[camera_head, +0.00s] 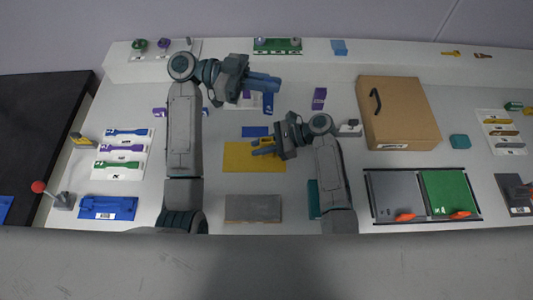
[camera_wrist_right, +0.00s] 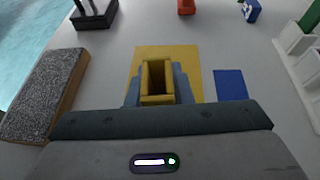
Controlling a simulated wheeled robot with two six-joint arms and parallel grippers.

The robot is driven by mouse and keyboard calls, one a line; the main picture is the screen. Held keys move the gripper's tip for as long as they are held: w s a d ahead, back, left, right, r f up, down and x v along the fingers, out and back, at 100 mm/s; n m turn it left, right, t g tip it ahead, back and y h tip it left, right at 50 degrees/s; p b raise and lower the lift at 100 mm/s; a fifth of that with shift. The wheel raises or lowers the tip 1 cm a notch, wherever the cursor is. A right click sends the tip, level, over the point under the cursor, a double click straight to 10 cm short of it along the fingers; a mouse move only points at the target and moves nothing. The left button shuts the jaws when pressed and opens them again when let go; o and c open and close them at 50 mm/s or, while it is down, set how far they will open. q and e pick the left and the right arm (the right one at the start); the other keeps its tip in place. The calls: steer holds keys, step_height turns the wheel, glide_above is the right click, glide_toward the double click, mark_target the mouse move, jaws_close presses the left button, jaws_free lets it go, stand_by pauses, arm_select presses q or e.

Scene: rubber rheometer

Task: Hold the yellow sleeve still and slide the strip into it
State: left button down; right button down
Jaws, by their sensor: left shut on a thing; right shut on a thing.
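The yellow sleeve (camera_wrist_right: 157,82) is a hollow, open-ended rectangular piece. My right gripper (camera_wrist_right: 156,92) is shut on it, one blue finger on each side. In the head view the right gripper (camera_head: 264,147) points left and holds the sleeve over the yellow mat (camera_head: 240,163). My left gripper (camera_head: 264,82) is higher up in the head view, pointing right, with its fingers closed. A blue strip-like piece (camera_head: 268,103) shows just below its fingertips, apparently held there. The strip and the sleeve are apart. The fingers hide part of the strip's upper end.
A small blue mat (camera_head: 255,131) lies between the grippers, above the yellow mat. A cardboard-brown box (camera_head: 405,128) stands at right. A purple block (camera_head: 319,98) stands between the left gripper and the box.

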mark_target(266, 113)
arm_select(q)
steer(key=shift+s+a+r+m+g, duration=0.1)
steer(key=shift+r+m+g, duration=0.2)
steer(key=shift+g, duration=0.1)
step_height(266, 113, down, 10)
steer(key=shift+s+r, duration=0.1)
steer(key=shift+f, duration=0.45)
steer(key=shift+f, duration=0.15)
steer(key=c, duration=1.6)
jaws_free()
